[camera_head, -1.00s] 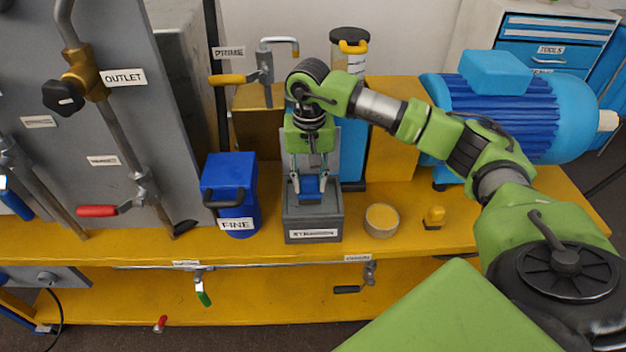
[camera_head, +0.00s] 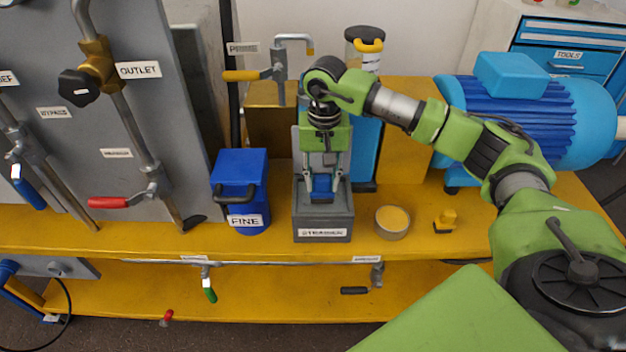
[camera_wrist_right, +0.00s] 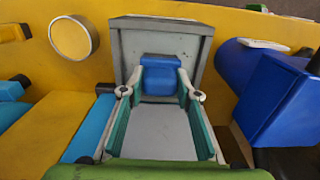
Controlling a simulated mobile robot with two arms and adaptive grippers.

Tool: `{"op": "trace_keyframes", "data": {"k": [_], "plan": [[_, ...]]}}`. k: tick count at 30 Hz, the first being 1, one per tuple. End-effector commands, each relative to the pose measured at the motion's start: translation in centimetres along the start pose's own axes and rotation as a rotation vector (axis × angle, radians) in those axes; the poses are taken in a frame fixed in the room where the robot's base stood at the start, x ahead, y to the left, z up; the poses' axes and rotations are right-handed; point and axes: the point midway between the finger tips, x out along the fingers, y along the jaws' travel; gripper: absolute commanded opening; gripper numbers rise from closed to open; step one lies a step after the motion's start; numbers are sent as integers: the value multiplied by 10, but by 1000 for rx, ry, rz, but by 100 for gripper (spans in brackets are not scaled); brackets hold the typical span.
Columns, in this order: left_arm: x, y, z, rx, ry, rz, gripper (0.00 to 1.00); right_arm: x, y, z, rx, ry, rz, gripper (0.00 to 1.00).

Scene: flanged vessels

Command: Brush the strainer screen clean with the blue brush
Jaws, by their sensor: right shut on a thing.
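The blue brush (camera_head: 322,184) is between the fingers of my right gripper (camera_head: 322,181), which is shut on it and points down. It also shows in the right wrist view as a blue block (camera_wrist_right: 160,76) between the two fingertips. The brush is at the open top of the grey strainer box (camera_head: 323,222), labelled STRAINER, and hides part of its inside. A light grey flat panel (camera_wrist_right: 158,130) lies behind the fingers in the wrist view; I cannot tell whether it is the screen. Bristle contact is hidden. My left gripper is not in view.
A blue bin (camera_head: 239,185) labelled FINE stands left of the strainer. A blue motor (camera_head: 530,115) is at the back right. Pipes with valves (camera_head: 120,110) rise at left.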

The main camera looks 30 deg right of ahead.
Motion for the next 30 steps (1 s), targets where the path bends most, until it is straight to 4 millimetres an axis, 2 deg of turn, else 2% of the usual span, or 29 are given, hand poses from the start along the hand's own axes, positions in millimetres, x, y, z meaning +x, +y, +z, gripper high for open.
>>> {"op": "trace_keyframes", "data": {"k": [11,21,30], "plan": [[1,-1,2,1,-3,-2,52,2,6,0,1,-3,5,13],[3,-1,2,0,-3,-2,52,0,31,0,1,-2,3,13],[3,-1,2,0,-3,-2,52,-2,30,-1,0,0,0,13]]}}
